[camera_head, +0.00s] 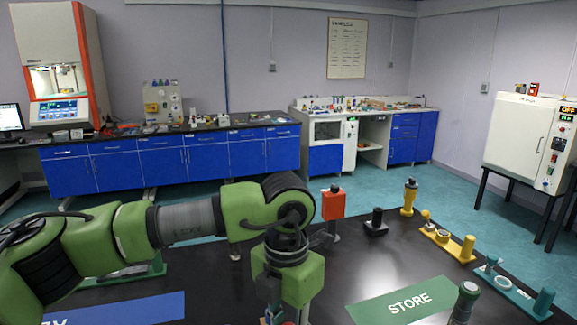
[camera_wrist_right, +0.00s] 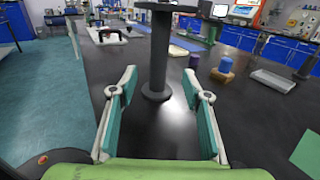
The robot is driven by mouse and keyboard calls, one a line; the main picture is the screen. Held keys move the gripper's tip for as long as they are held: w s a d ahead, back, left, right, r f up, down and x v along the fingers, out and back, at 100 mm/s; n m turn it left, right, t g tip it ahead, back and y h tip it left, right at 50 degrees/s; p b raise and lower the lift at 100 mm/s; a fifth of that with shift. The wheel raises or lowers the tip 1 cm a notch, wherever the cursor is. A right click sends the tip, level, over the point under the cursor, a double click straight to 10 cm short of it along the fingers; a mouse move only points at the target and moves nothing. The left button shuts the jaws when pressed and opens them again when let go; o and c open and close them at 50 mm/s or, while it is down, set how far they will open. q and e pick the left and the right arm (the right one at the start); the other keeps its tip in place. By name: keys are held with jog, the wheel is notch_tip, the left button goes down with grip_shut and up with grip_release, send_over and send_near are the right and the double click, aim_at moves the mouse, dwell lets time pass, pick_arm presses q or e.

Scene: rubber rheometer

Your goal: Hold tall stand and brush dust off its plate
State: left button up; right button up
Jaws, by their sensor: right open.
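In the right wrist view a tall dark grey stand (camera_wrist_right: 158,50) stands upright on a black table, with a round foot and a flat round plate (camera_wrist_right: 166,6) on top, cut by the picture's upper edge. My right gripper (camera_wrist_right: 159,80) is open. Its two teal-padded fingers point at the stand's foot, one to either side, and touch nothing that I can see. In the head view my left gripper (camera_head: 286,317) points down over the table; its fingers are cut off at the bottom edge. I cannot make out dust or a brush with certainty.
In the head view the black table holds a green STORE mat (camera_head: 403,301), a red block (camera_head: 333,204), a yellow rack (camera_head: 447,243) and a teal rack (camera_head: 513,290).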

pick_arm(q)
notch_tip(320, 180, up, 4)
jog(key=p, duration=0.3)
jog(key=shift+s, duration=0.1)
pick_arm(e)
jog(key=x, duration=0.9)
jog(key=shift+a+r, duration=0.2)
jog(key=shift+a, duration=0.05)
pick_arm(q)
jog(key=shift+r+p, duration=0.1)
jog(key=shift+p, duration=0.25)
pick_arm(e)
jog(key=shift+w+a+f, duration=0.15)
jog(key=shift+a, duration=0.5)
grip_shut()
